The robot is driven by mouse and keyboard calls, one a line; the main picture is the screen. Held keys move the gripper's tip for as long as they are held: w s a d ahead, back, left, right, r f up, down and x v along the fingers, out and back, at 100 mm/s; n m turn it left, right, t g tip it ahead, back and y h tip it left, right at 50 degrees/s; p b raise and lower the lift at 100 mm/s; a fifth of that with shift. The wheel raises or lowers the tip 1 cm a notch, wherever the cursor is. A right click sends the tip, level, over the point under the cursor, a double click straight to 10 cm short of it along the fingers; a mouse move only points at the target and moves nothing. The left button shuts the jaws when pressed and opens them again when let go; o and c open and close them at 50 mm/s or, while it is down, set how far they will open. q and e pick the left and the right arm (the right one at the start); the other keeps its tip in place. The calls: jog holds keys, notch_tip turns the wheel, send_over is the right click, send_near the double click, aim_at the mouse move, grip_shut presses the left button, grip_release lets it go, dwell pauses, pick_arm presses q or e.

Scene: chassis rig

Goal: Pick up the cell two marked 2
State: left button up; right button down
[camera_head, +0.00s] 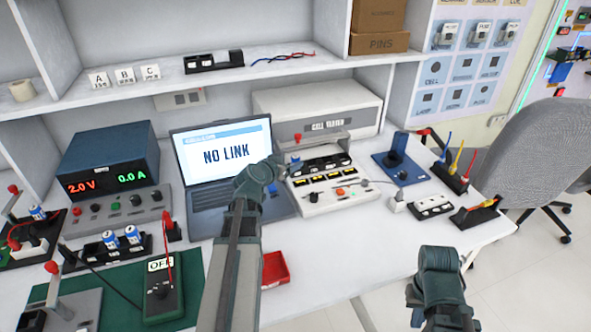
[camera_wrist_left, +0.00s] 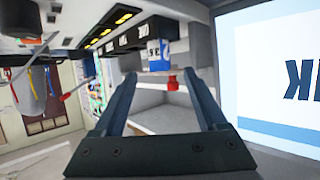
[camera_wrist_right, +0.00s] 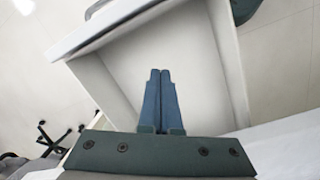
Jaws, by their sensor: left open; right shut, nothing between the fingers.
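A blue-and-white cell (camera_wrist_left: 158,54) stands just beyond my left fingertips in the left wrist view, at the end of a black slotted holder; its mark is too small to read. My left gripper (camera_wrist_left: 160,75) is open, with the cell in line with the gap between its fingers and nothing held. In the head view my left gripper is in front of the laptop, beside the white tester (camera_head: 335,200). Two blue cells (camera_head: 132,234) stand in a black holder at the left, and another (camera_head: 38,213) is further left; their numbers are unclear. My right gripper (camera_wrist_right: 160,73) is shut and empty.
A laptop (camera_head: 225,150) reading NO LINK stands behind my left arm. A red-knobbed lever (camera_wrist_left: 172,84) is close to the left fingers. A red tray (camera_head: 275,268) lies near the front edge. A blue stand (camera_head: 400,170) is right of the tester. My right gripper is off the table's front.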

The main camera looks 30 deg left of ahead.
aim_at(293, 160)
pick_arm(q)
jog(key=shift+b+x, duration=1.05)
jog(key=shift+x, duration=2)
pick_arm(e)
jog(key=shift+f, duration=1.2)
pick_arm(q)
jog(key=shift+c, duration=0.3)
grip_shut()
